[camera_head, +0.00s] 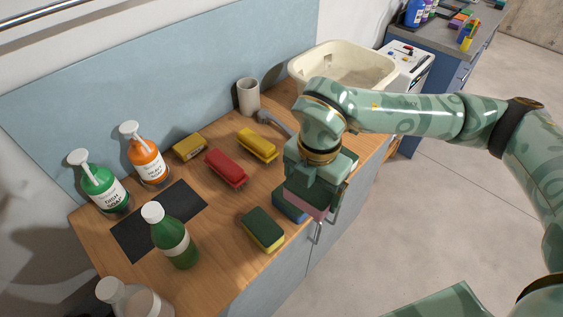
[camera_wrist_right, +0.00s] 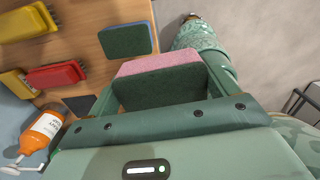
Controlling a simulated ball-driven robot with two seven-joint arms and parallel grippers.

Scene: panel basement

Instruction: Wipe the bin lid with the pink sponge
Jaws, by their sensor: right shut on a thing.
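My right gripper (camera_head: 312,190) is shut on the pink sponge (camera_head: 307,204), near the front edge of the wooden counter. In the right wrist view the pink sponge (camera_wrist_right: 160,65) lies between the fingers of the right gripper (camera_wrist_right: 163,92), its dark green scouring side facing the camera. In the head view the gripper hides part of the sponge. A blue sponge with a green top (camera_head: 288,207) lies on the counter just left of it; it also shows in the right wrist view (camera_wrist_right: 127,40). I cannot make out a bin lid. My left gripper is not in view.
Green (camera_head: 178,240) and orange (camera_head: 148,160) bottles stand left. A grey cup (camera_head: 248,96) and cream basin (camera_head: 318,68) are behind. Floor at right is clear.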

